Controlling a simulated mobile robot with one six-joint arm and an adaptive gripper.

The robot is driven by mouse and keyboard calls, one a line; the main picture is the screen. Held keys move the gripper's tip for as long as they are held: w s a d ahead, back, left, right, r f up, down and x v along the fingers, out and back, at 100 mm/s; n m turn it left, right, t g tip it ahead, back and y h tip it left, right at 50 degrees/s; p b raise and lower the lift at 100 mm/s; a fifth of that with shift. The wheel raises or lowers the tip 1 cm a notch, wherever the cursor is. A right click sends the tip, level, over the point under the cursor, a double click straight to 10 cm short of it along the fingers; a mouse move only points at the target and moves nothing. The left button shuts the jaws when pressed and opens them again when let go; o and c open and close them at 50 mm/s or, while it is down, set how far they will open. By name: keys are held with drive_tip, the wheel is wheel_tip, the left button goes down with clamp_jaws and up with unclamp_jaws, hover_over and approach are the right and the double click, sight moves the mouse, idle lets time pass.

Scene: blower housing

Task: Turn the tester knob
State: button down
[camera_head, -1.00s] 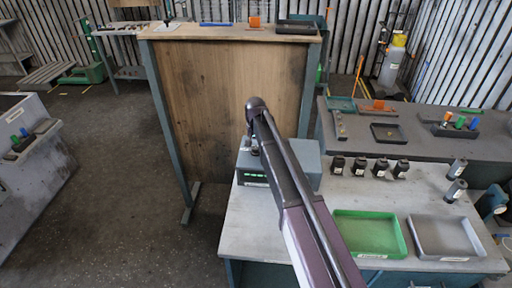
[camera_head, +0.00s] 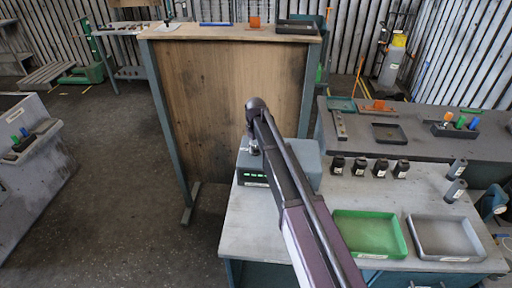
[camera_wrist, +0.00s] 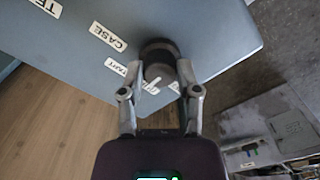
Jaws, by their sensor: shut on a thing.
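The tester (camera_head: 308,165) is a grey-blue box on the left end of the light workbench, with green lights on its front. In the wrist view its top (camera_wrist: 190,22) carries white labels, one reading "CASE". The dark round tester knob (camera_wrist: 158,47) stands on this top. My gripper (camera_wrist: 160,82) is shut on the knob, one finger on each side. A small white mark shows between the fingers. In the head view my gripper (camera_head: 253,148) is at the tester's left part, and my arm hides most of the knob.
A green tray (camera_head: 345,250) and a grey tray (camera_head: 480,256) lie on the bench to the right. Several small black parts (camera_head: 360,168) stand behind them. A tall wooden panel (camera_head: 220,110) rises just behind the tester.

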drive_tip(key=n, duration=0.6)
drive_tip(key=shift+s+n, duration=0.1)
drive_tip(key=shift+n, duration=0.2)
drive_tip(key=n, duration=0.6)
drive_tip(key=shift+n, duration=0.3)
drive_tip(key=shift+c, duration=1.5)
unclamp_jaws()
drive_tip(key=shift+m, duration=0.4)
